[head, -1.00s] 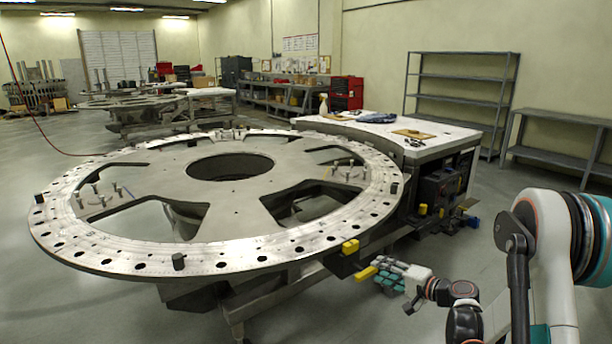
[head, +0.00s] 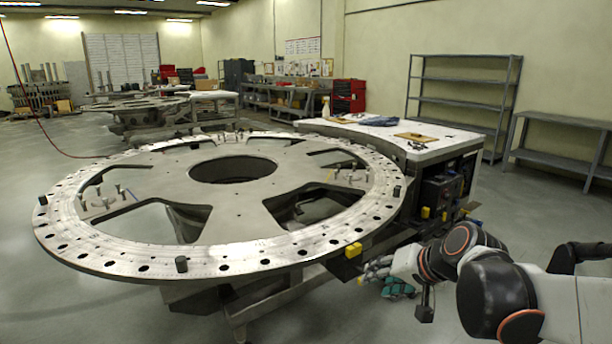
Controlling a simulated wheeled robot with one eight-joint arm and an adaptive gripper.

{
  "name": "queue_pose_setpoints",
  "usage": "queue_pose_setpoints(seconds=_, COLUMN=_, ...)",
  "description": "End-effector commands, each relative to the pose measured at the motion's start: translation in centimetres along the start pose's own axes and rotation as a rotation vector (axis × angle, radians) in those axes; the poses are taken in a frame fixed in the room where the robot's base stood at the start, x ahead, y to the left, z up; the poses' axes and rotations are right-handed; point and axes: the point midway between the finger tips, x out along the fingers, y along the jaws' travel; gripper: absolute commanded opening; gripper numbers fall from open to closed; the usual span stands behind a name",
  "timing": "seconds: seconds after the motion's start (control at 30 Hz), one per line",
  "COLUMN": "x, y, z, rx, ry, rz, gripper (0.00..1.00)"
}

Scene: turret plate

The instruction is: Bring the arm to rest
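My arm comes in from the right edge and reaches left, low beside the turret plate. My gripper (head: 384,277) is at its end, by the right front edge of the large round metal turret plate (head: 222,267). In the picture it sits just below and right of a yellow block (head: 353,249) at the plate's rim. Teal parts show at the gripper. The fingers are small and overlap, so their opening is unclear. I see no object clearly held.
A white-topped workbench (head: 452,137) with tools and dark equipment under it stands close behind my arm. An empty shelf rack (head: 462,98) and a low grey table (head: 562,160) stand along the right wall. Floor is free at the right and far left.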

Motion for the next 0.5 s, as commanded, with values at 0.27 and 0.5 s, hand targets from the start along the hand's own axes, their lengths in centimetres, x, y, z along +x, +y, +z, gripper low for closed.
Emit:
queue_pose_setpoints(seconds=0.27, x=-5.9, y=0.7, z=6.0, rx=-0.152, ry=-0.012, rz=0.142, gripper=0.38)
queue_pose_setpoints(seconds=0.5, x=-10.0, y=2.7, z=11.0, rx=-0.281, ry=-0.015, rz=0.262, gripper=0.38)
